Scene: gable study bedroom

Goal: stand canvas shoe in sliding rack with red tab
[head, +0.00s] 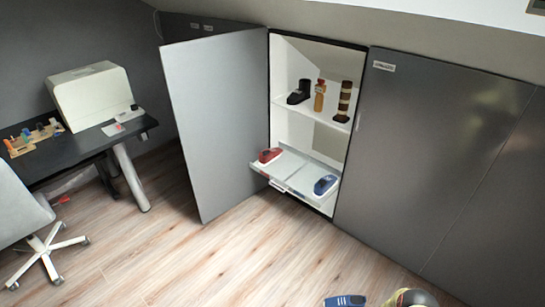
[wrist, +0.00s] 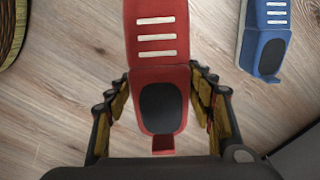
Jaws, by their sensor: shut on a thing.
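In the wrist view a red canvas shoe (wrist: 158,75) with white lace bars, a dark opening and a small red heel tab (wrist: 163,146) lies between the fingers. My gripper (wrist: 160,105) is shut on it, one finger on each side. The toe runs out of the top of the picture. In the head view the white sliding rack (head: 301,177) is pulled out low in an open cabinet. A red shoe (head: 269,155) sits at its left and a blue shoe (head: 325,184) at its right.
A loose blue shoe (wrist: 265,38) lies on the floor; the head view shows it too (head: 344,300). A woven basket edge (wrist: 10,30) is at upper left. The cabinet door (head: 217,120) stands open left of the rack. The shelf (head: 318,108) above holds footwear.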

